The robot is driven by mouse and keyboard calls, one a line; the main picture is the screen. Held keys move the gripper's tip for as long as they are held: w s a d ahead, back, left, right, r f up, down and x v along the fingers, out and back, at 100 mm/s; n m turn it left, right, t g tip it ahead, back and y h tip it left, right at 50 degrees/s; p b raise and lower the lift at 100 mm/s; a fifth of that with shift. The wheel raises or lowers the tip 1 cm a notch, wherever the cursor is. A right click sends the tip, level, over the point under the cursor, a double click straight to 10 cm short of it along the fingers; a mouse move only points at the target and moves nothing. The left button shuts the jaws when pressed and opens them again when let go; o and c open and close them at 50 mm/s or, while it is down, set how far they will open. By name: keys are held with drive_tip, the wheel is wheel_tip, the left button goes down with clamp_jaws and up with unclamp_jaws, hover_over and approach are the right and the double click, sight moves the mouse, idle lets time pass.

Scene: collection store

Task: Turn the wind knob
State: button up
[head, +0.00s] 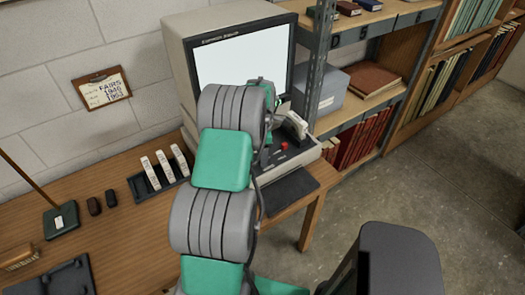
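A beige microfilm reader (180,55) with a lit, blank screen (250,60) stands at the back right end of the wooden desk. Its base (306,152) carries a red button (284,145). My arm reaches up in front of the reader and covers the lower left of the screen and much of the base. The end of my arm is small and partly hidden at the base, beside a pale piece (294,122) that I cannot identify for sure. I cannot make out the wind knob or my gripper's fingers.
A dark tray with white film boxes (164,168) and two small dark objects (102,203) sit left of my arm. A dark flat pad (289,192) lies at the desk's right end. Metal shelving (314,80) stands close right of the reader. Open floor (445,190) lies further right.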

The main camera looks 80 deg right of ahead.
drive_tip(key=shift+f, duration=0.15)
drive_tip(key=c, duration=1.4)
